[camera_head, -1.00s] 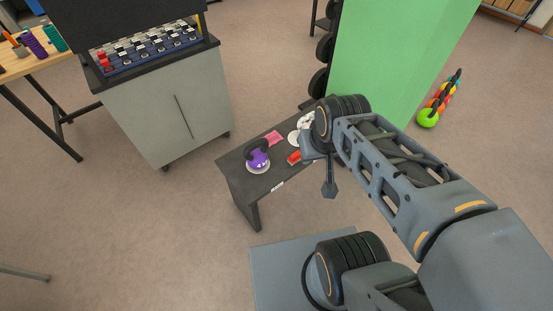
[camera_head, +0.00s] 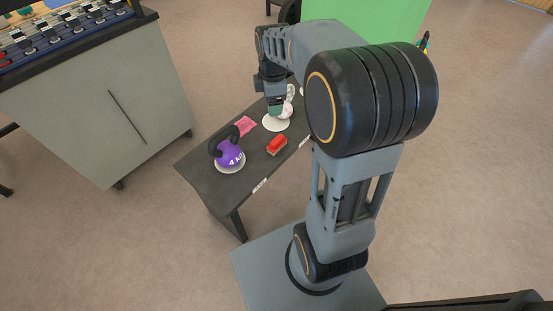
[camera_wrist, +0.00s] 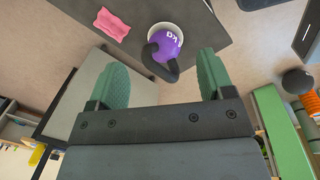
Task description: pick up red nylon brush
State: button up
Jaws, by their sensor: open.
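The red brush (camera_head: 277,144) lies on the dark low table near its front edge, in the head view. Its top is red with a paler underside. My gripper (camera_head: 276,108) hangs over the table beyond the brush, above a white disc (camera_head: 276,123), and is apart from the brush. In the wrist view my gripper (camera_wrist: 162,62) shows two green fingers spread wide with nothing held between them. The brush is not visible in the wrist view.
White items sit by my gripper. A grey cabinet (camera_head: 105,105) stands left, and a green panel (camera_head: 375,22) stands behind. The dark table (camera_head: 205,165) has bare patches.

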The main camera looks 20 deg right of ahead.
aim_at(277, 139)
jog(key=w+d+f+n+b, duration=0.1)
jog(key=w+f+n+b, duration=0.1)
jog(key=f, duration=0.5)
jog(key=w+d+f+n+b, duration=0.2)
jog(key=f+b, duration=0.3)
jog(key=f, duration=0.3)
jog(key=w+d+f+n+g+b, duration=0.1)
jog(key=w+f+n+b, duration=0.1)
jog(key=f, duration=0.5)
jog(key=shift+w+d+f+n+b, duration=0.1)
jog(key=shift+d+f+n+b, duration=0.2)
jog(key=shift+n+b, duration=0.4)
jog(key=shift+a+f+b, duration=0.1)
jog(key=shift+f+b, duration=1.55)
jog(key=shift+f, duration=1.55)
jog(key=shift+r, duration=0.1)
jog(key=c, duration=1)
notch_tip(277, 139, up, 10)
jog(key=p, duration=0.4)
jog(key=shift+c, duration=0.2)
